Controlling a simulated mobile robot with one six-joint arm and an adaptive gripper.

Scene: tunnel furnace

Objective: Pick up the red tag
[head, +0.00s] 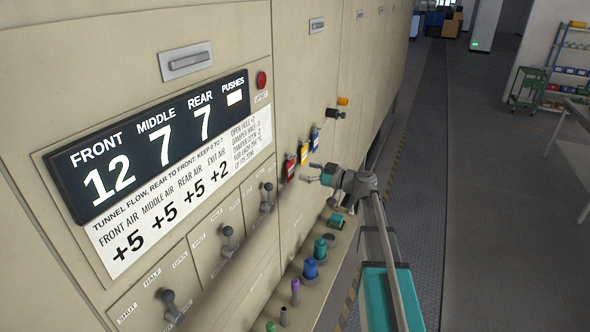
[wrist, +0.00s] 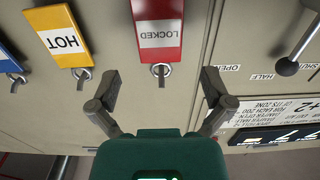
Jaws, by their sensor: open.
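The red tag (head: 289,168) hangs on the beige furnace panel in the head view, the nearest of a row of three tags. In the wrist view the red tag (wrist: 157,25) reads LOCKED upside down and has a metal ring and hook (wrist: 161,72) at its end. My gripper (head: 317,174) is close to the panel, just right of the red tag. In the wrist view my gripper (wrist: 160,77) is open and empty, its fingers apart on either side of the ring's line. I cannot tell how far the fingertips are from the tag.
A yellow tag (wrist: 64,38) reading HOT and a blue tag (wrist: 8,50) hang beside the red one. A damper lever (wrist: 287,66) is at the other side. Below the tags, a ledge (head: 318,292) carries several coloured knobs or bottles. The aisle (head: 480,180) to the right is clear.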

